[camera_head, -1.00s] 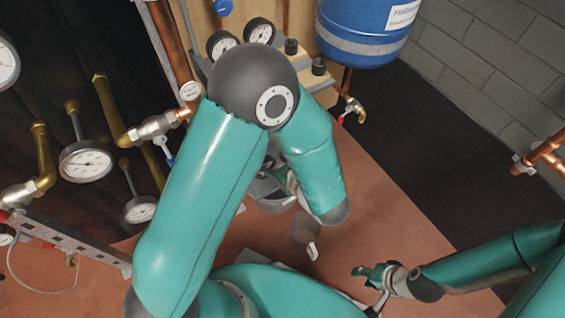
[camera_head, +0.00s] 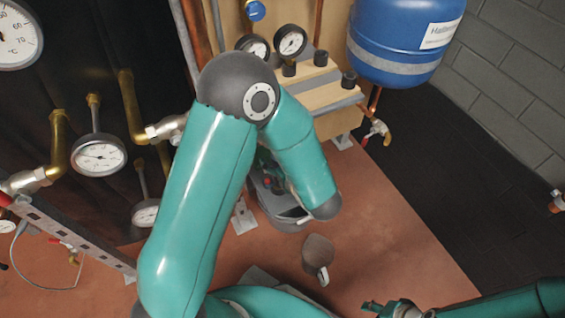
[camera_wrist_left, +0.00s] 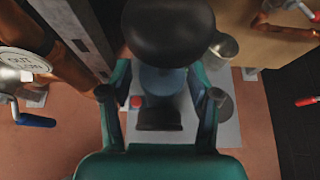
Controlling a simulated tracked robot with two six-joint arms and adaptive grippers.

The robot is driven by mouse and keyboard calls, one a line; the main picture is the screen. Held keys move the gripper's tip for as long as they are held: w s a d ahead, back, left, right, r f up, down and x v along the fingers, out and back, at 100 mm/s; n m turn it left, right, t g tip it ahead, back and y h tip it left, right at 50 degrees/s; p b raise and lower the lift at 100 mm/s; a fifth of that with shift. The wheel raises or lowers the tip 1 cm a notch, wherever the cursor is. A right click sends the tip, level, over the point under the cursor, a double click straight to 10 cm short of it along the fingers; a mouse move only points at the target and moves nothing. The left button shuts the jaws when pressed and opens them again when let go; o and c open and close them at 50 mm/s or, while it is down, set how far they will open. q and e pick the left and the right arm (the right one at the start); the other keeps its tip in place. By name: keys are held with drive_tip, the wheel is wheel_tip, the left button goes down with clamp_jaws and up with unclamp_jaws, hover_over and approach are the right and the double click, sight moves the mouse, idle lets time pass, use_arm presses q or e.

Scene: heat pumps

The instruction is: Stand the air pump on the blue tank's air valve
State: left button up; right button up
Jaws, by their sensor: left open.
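The blue tank (camera_head: 405,42) hangs at the upper right in the head view. A brass valve with a red handle (camera_head: 378,132) sits below it; I cannot tell whether it is the air valve. My left gripper (camera_head: 268,172) is mostly hidden behind my teal forearm. In the wrist view the left gripper (camera_wrist_left: 162,95) is open. A dark, rounded object with a bluish body (camera_wrist_left: 165,78) and a red spot lies between its fingers, possibly the air pump; contact is unclear. My right gripper (camera_head: 385,307) is partly cut off at the bottom edge.
Gauges and brass pipes (camera_head: 98,155) fill the left side. A wooden panel with fittings (camera_head: 325,95) stands behind. Floor at the right is clear.

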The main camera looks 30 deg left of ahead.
use_arm(q)
clamp_jaws()
drive_tip(key=shift+r, duration=0.15)
drive_tip(key=shift+w+r+p, duration=0.1)
drive_tip(key=shift+r+p, duration=1.35)
drive_tip(key=shift+r, duration=0.45)
